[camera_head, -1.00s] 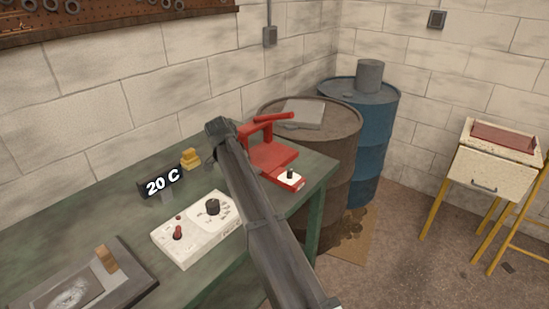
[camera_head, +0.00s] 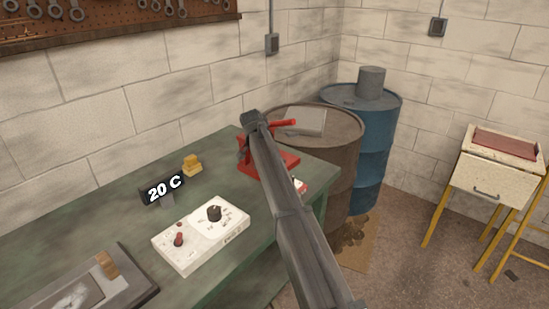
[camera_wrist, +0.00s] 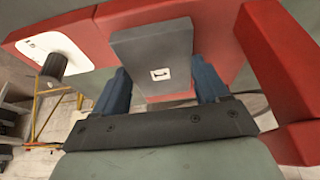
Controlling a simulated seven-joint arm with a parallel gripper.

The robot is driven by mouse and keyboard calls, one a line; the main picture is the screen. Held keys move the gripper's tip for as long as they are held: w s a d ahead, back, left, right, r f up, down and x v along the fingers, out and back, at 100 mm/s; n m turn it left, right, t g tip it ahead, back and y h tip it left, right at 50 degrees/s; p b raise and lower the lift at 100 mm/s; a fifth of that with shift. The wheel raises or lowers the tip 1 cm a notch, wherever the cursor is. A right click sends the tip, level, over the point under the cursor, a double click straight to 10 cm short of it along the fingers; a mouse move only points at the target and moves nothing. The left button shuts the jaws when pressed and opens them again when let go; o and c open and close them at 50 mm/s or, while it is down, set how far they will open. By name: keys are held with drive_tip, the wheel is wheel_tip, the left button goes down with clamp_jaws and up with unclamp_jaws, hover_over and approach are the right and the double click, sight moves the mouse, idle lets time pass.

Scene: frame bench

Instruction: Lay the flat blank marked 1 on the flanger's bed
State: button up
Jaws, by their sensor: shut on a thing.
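The flat blank marked 1 (camera_wrist: 150,48) is a grey slab with a white label in the wrist view. My gripper (camera_wrist: 161,72) is shut on it, with a blue finger at each side. The red flanger (camera_wrist: 222,28) lies behind the blank in that view, and the blank overlaps its bed. Whether the blank touches the bed or hangs above it, I cannot tell. In the head view the red flanger (camera_head: 285,158) stands at the bench's far right end, partly hidden by my arm. The blank cannot be made out there.
A red upright part (camera_wrist: 275,60) of the flanger rises close on the right in the wrist view. A white plate with a black knob (camera_wrist: 54,66) is at its left. On the bench are a white control box (camera_head: 200,235), a 20 C display (camera_head: 163,190) and yellow blocks (camera_head: 192,164).

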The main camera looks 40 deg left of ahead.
drive_tip(key=w, duration=0.4)
drive_tip(key=shift+s+f, duration=0.15)
drive_tip(key=shift+f, duration=0.1)
drive_tip(key=shift+f, duration=0.1)
drive_tip(key=o, duration=1.3)
drive_tip(key=shift+c, duration=0.2)
drive_tip(key=shift+f, duration=0.1)
drive_tip(key=shift+r, duration=0.2)
drive_tip(key=s, duration=0.8)
drive_tip(key=s+r, duration=0.1)
drive_tip(key=s, duration=0.3)
drive_tip(key=shift+s, duration=0.25)
drive_tip(key=shift+w, duration=0.1)
